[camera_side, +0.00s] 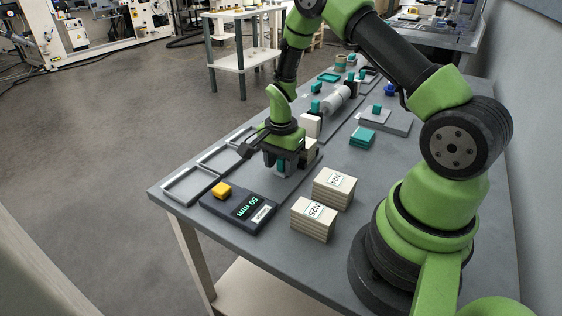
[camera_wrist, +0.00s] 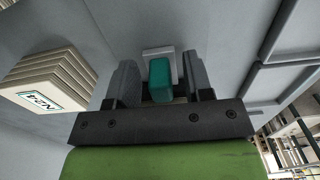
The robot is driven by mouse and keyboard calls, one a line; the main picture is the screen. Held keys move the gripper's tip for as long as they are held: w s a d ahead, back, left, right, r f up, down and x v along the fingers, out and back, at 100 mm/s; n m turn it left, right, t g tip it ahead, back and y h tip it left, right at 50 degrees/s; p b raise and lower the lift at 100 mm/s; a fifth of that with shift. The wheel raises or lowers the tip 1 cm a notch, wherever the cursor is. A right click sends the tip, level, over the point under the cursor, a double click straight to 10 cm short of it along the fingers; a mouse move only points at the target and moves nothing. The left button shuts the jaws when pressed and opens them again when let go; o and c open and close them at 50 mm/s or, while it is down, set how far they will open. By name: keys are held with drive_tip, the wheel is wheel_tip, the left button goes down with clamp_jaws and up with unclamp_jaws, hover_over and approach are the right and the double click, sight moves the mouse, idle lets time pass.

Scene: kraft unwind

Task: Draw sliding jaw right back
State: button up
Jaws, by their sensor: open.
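A teal grip (camera_wrist: 160,78) stands up between my fingers in the wrist view, with a pale grey piece (camera_wrist: 158,51) beside it. It looks like the handle of the sliding jaw. In the side view the teal grip (camera_side: 281,167) shows partly under my gripper. My gripper (camera_wrist: 160,82) is open and low, with one finger on each side of the grip and gaps visible between. In the side view my gripper (camera_side: 281,170) points down over a grey base (camera_side: 293,183). The rest of the jaw is hidden by my gripper.
A dark gauge (camera_side: 238,208) reading 50 mm, with a yellow block (camera_side: 222,190), lies in front. Two label-topped stacks, N24 (camera_side: 334,190) and N25 (camera_side: 313,221), stand to the right. Metal frames (camera_side: 196,184) lie left. A white cylinder (camera_side: 336,100) and teal block (camera_side: 362,138) are behind.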

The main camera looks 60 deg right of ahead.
sight(265, 191)
drive_tip(key=shift+c, duration=0.2)
clamp_jaws()
drive_tip(key=shift+a, duration=3.3)
drive_tip(key=shift+o, duration=0.2)
unclamp_jaws()
wheel_tip(265, 191, up, 10)
